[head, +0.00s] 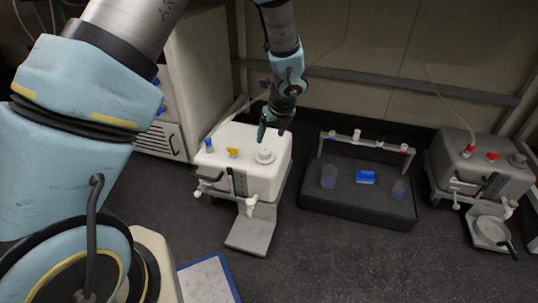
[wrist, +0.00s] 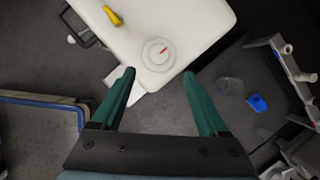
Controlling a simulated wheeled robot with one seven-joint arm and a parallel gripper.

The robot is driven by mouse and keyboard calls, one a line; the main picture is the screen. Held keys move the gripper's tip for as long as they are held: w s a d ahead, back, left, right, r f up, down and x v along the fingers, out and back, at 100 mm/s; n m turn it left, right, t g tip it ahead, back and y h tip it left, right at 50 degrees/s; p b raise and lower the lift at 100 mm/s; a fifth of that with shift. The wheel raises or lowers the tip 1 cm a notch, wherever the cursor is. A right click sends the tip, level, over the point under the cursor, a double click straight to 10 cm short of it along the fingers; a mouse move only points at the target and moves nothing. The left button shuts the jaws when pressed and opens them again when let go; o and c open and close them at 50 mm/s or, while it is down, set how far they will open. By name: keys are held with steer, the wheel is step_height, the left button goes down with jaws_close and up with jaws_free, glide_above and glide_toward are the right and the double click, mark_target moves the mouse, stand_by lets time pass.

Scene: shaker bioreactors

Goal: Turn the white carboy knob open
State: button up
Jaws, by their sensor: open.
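The white carboy (head: 245,175) stands on the floor left of centre in the head view. Its round white knob (head: 264,156) sits on the top face, and in the wrist view the knob (wrist: 159,54) shows a small red mark. My gripper (head: 273,134) is open, pointing down, just above the knob. In the wrist view the open green fingers of my gripper (wrist: 160,74) are empty. The knob appears just beyond the fingertips, roughly centred between them and not held. I cannot tell the exact height gap.
A yellow fitting (head: 232,152) and a blue cap (head: 209,145) are also on the white carboy, with a spigot (head: 250,207) at its front. A dark tray (head: 345,205) with beakers stands to the right, and a grey carboy (head: 480,165) further right. A blue-edged mat (head: 207,280) lies in front.

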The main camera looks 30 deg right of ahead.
mark_target(265, 151)
steer(key=b+x, duration=0.3)
steer(key=x, duration=0.6)
steer(key=shift+w+f, duration=0.15)
steer(key=shift+f, duration=0.15)
jaws_close()
